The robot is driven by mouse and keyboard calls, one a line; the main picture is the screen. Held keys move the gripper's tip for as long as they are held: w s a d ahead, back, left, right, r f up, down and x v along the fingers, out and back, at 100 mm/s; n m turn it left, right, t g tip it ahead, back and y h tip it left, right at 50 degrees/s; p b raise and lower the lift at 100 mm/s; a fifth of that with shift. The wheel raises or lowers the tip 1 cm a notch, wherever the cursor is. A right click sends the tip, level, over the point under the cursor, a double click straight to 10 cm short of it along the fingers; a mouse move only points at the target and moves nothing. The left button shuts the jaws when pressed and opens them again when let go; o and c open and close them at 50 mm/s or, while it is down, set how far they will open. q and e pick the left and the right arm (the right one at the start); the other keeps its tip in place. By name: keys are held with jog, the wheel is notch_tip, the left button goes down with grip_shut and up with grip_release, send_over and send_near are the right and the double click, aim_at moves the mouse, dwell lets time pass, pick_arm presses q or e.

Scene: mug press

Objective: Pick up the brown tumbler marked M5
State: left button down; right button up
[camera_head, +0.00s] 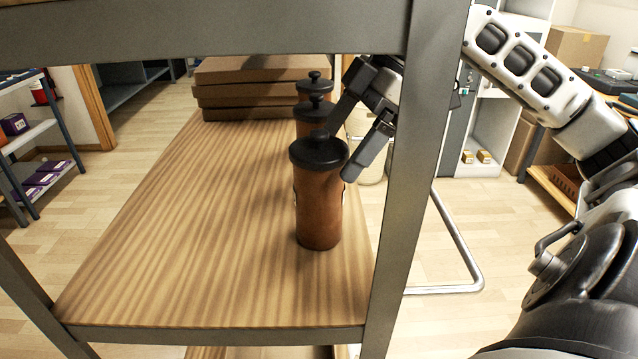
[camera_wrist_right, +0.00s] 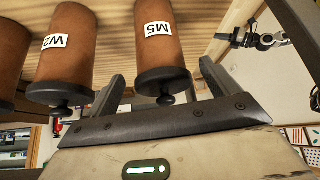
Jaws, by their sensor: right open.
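The brown tumbler marked M5 (camera_head: 319,205) stands upright near the right edge of the wooden shelf, with a black knobbed lid. It is the nearest in a row of three; its label is not readable in the head view. In the upside-down right wrist view, the M5 tumbler (camera_wrist_right: 160,40) shows its label, with its lid between the finger directions. My right gripper (camera_head: 345,152) is open and empty, reaching in from the right at the lid's height. Its fingers (camera_wrist_right: 162,84) lie to either side of the lid; contact cannot be told. My left gripper is not in view.
A tumbler marked W2 (camera_wrist_right: 66,50) stands close beside M5, with another behind (camera_head: 313,88). Flat brown boxes (camera_head: 255,95) are stacked at the shelf's back. A grey post (camera_head: 410,180) stands in front of my right arm. The shelf's left part (camera_head: 190,230) is clear.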

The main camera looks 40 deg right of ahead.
aim_at(325, 167)
jog(key=x, duration=0.5)
jog(key=shift+p, duration=0.35)
jog(key=c, duration=1.2)
jog(key=shift+c, duration=0.2)
jog(key=shift+r, duration=0.2)
